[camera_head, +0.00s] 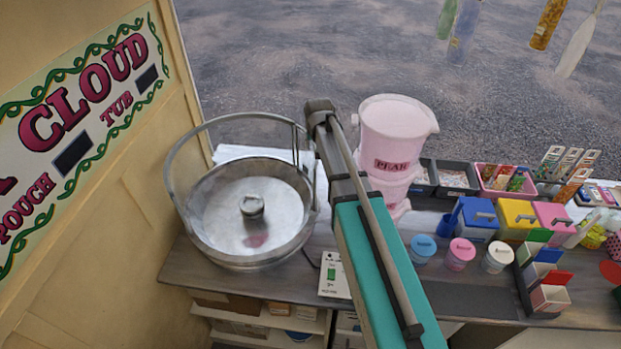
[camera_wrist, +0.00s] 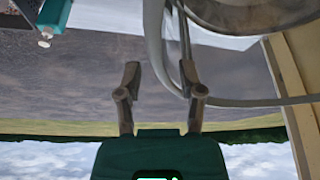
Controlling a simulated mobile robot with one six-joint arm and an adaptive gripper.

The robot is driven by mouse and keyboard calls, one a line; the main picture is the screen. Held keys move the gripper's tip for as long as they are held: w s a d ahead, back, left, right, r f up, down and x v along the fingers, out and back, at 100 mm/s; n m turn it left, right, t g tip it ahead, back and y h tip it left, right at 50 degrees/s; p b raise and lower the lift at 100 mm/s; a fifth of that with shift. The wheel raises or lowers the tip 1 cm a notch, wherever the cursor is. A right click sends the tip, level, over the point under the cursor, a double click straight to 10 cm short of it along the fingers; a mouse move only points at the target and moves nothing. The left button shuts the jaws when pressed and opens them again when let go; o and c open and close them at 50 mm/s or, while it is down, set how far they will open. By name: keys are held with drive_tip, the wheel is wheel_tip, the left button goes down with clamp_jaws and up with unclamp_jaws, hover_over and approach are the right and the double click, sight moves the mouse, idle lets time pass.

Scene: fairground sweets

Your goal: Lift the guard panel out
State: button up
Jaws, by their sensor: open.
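The floss machine's wide metal bowl (camera_head: 225,247) stands on the counter, with a round spinner head (camera_head: 252,205) in its middle. A grey hoop (camera_head: 172,165) rises around it. At the bowl's right back, an upright framed part (camera_head: 296,150) looks like the guard panel; any clear sheet in it is hard to make out. My gripper (camera_wrist: 160,72) is open and empty in the wrist view. The grey hoop (camera_wrist: 152,40) passes behind or between its fingers, and a thin dark bar (camera_wrist: 184,42) runs close to the right finger. I cannot tell whether they touch. In the head view my arm hides the gripper.
A switch box (camera_head: 333,275) sits in front. Several tubs (camera_head: 461,252) and coloured boxes (camera_head: 516,215) crowd the right counter. A sign wall (camera_head: 90,130) bounds the left. Bottles hang at upper right.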

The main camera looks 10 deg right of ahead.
drive_tip(key=shift+b+x, duration=1.85)
drive_tip(key=shift+x, duration=0.45)
clamp_jaws()
